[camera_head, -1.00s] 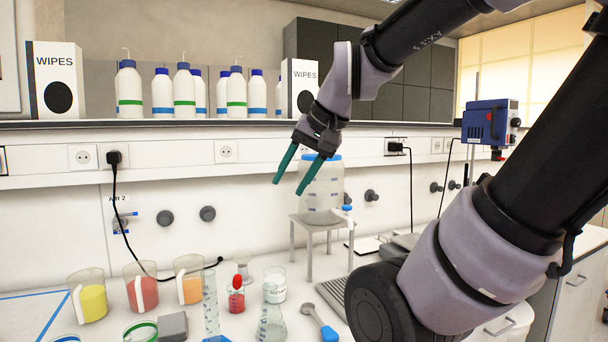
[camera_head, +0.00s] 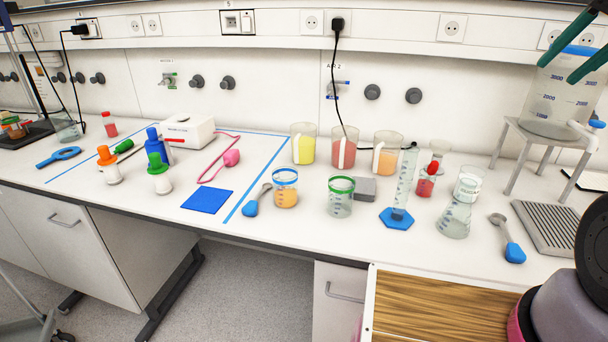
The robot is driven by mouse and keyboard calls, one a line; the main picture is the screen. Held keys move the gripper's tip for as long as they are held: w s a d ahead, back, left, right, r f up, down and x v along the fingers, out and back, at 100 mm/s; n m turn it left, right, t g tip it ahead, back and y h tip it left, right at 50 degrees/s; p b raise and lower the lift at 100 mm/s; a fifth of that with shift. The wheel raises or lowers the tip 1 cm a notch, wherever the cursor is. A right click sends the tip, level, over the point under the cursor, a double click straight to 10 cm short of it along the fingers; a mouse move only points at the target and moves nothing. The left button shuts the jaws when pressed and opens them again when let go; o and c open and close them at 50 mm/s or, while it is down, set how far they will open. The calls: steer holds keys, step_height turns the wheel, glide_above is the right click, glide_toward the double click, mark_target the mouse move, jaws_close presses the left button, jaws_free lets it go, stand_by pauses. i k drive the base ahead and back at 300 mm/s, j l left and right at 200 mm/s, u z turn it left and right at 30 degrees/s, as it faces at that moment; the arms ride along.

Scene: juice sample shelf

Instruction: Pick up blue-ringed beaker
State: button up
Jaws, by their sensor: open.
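The blue-ringed beaker (camera_head: 285,188) stands upright on the white bench, near its front edge, just right of a blue tape line. It has a blue ring at its rim and orange liquid inside. My gripper (camera_head: 578,52) is at the upper right corner, with two green fingers apart and empty. It is in front of the large clear container and far to the right of the beaker; the rest of it is out of frame.
A green-ringed beaker (camera_head: 340,197) stands right of the blue-ringed one, and a blue spoon (camera_head: 257,200) lies to its left. Beakers of yellow (camera_head: 303,148), red and orange liquid stand behind. A graduated cylinder (camera_head: 400,185) and flask (camera_head: 456,215) stand further right. A wooden surface (camera_head: 430,310) is in front.

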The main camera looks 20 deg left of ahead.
mark_target(285, 188)
steer(key=j, duration=0.4)
steer(key=k+j+z, duration=0.15)
steer(key=j, duration=0.25)
steer(key=k+j, duration=0.1)
steer(key=j, duration=0.3)
steer(key=k+j+z, duration=0.15)
steer(key=j, duration=0.65)
steer(key=k+j+z, duration=0.15)
steer(key=j, duration=0.25)
steer(key=k+j, duration=0.15)
steer(key=j, duration=0.25)
steer(key=k+j+z, duration=0.15)
steer(key=j, duration=0.2)
